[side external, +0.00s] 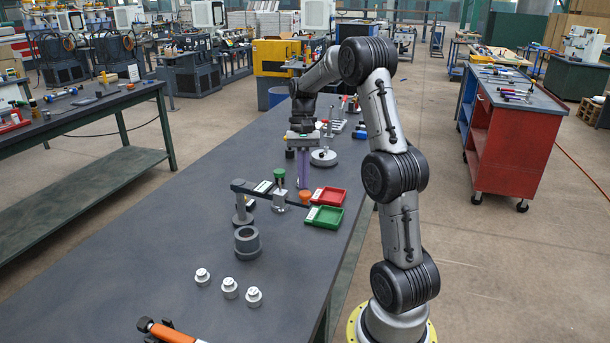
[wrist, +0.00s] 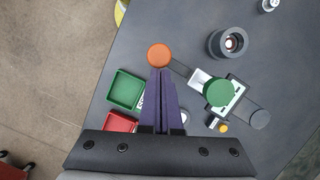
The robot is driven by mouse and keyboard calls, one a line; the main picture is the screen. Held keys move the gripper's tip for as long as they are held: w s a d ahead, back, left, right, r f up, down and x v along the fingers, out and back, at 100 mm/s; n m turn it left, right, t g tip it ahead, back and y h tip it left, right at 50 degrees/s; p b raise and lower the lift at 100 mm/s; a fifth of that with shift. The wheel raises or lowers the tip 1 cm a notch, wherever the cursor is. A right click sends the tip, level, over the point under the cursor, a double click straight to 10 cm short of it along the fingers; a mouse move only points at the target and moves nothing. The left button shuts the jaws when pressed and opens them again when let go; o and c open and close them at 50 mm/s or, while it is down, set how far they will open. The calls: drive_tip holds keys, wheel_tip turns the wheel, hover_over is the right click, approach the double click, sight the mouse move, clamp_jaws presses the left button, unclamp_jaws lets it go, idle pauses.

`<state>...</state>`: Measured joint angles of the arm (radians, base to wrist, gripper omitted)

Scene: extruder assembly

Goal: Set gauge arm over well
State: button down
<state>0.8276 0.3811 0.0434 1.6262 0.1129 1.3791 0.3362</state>
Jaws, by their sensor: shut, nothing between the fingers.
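The gauge arm (side external: 257,188) is a dark bar on a grey pivot post (side external: 242,210). It carries a green knob (side external: 279,175) and an orange knob (side external: 305,196) at its free end. In the wrist view the orange knob (wrist: 159,55) is just beyond my fingertips; I cannot tell whether they touch. The well (side external: 247,242) is a thick grey open ring on the table, apart from the arm; the wrist view shows its open bore (wrist: 229,43) uncovered. My gripper (side external: 302,184) points down with its purple fingers (wrist: 161,75) shut together, empty.
A green tray (wrist: 125,90) and a red tray (side external: 329,196) lie beside the arm, near the table's edge. Several small silvery weights (side external: 229,288) stand in front of the well. An orange-handled tool (side external: 168,332) lies at the near end. The table left of the well is clear.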

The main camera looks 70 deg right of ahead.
drive_tip(key=w+a+m+t, duration=0.1)
drive_tip(key=w+a+m, duration=0.2)
drive_tip(key=a, duration=0.4)
drive_tip(key=w+a+m+t, duration=0.1)
drive_tip(key=w+a+m, duration=0.1)
drive_tip(key=a+m, duration=0.3)
drive_tip(key=shift+w+a+m+t, duration=0.3)
drive_tip(key=shift+w+a+m, duration=0.1)
drive_tip(key=shift+a, duration=1.05)
